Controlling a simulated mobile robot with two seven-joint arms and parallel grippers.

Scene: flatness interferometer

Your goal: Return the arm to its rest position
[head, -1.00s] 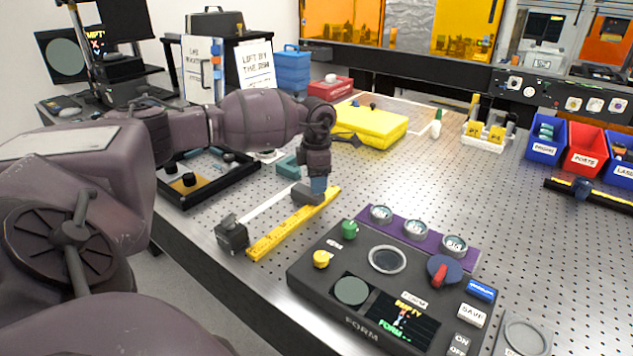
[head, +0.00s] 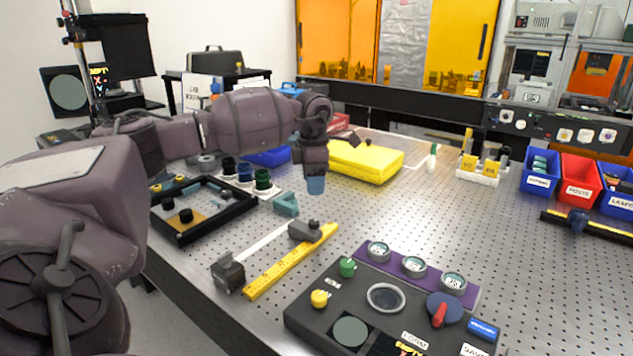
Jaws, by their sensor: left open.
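My left arm comes in from the left over the perforated optical table (head: 400,222). Its left gripper (head: 315,188) points down above the table, with blue fingertips. It is open and holds nothing visible. Below it, and apart from it, a dark block (head: 304,231) sits at the far end of a yellow ruler-like bar (head: 290,262). My right gripper is not in view.
A black interferometer console (head: 345,318) stands at the front, with a purple strip of round gauges. A black-framed tray (head: 205,210) lies left, near the table edge. A yellow case (head: 365,160) and coloured bins (head: 580,180) stand farther back. The table's middle right is clear.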

